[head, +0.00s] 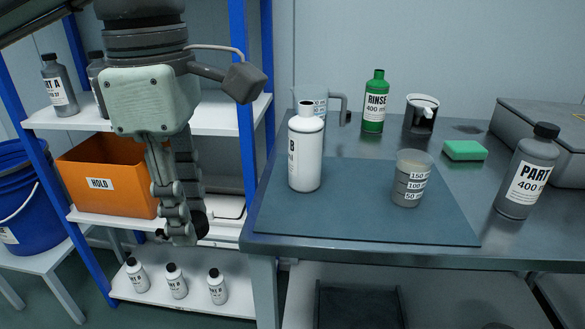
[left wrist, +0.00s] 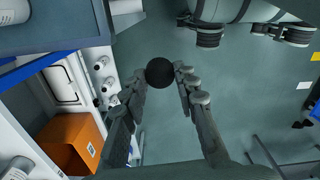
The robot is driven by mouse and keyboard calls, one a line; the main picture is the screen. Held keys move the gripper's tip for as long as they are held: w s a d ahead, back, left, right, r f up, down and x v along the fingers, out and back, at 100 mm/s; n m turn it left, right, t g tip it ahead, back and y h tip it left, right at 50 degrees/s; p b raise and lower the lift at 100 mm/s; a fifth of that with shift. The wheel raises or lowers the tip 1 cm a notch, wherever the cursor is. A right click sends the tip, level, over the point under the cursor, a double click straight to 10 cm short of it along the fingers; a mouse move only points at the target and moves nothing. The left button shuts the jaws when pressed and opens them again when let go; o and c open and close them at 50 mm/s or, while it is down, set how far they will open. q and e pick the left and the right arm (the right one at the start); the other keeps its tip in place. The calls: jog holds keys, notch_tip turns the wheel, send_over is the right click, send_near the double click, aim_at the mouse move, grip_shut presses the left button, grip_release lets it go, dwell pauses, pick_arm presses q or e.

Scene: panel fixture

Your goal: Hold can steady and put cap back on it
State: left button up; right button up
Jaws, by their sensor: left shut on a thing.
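My left gripper (head: 180,232) hangs pointing down at the left, beyond the left edge of the table. It is shut on a round black cap (head: 201,224), which also shows between the fingertips in the left wrist view (left wrist: 160,72). A white can (head: 306,152) stands upright on the dark mat, its label partly turned away to the left. Its top shows white, with no black cap on it. The gripper is left of the can and lower than its top, apart from it. My right gripper is not in view.
The mat (head: 350,225) also bears a measuring cup (head: 410,180). Behind it stand a clear jug (head: 312,98), a green RINSE bottle (head: 375,105) and a black container (head: 420,115). A grey PART bottle (head: 528,175) stands right. A shelf with an orange HOLD bin (head: 105,190) is left.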

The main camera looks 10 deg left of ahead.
pick_arm(q)
jog(key=w+a+f+m, duration=0.1)
jog(key=w+f+m, duration=0.5)
jog(key=f+m, duration=0.3)
jog(key=w+a+f+m, duration=0.2)
jog(key=w+f+m, duration=0.4)
jog(key=f+m, duration=0.4)
jog(key=shift+w+a+f+m, duration=0.2)
jog(key=shift+w+f+m, duration=0.1)
jog(key=shift+f, duration=0.5)
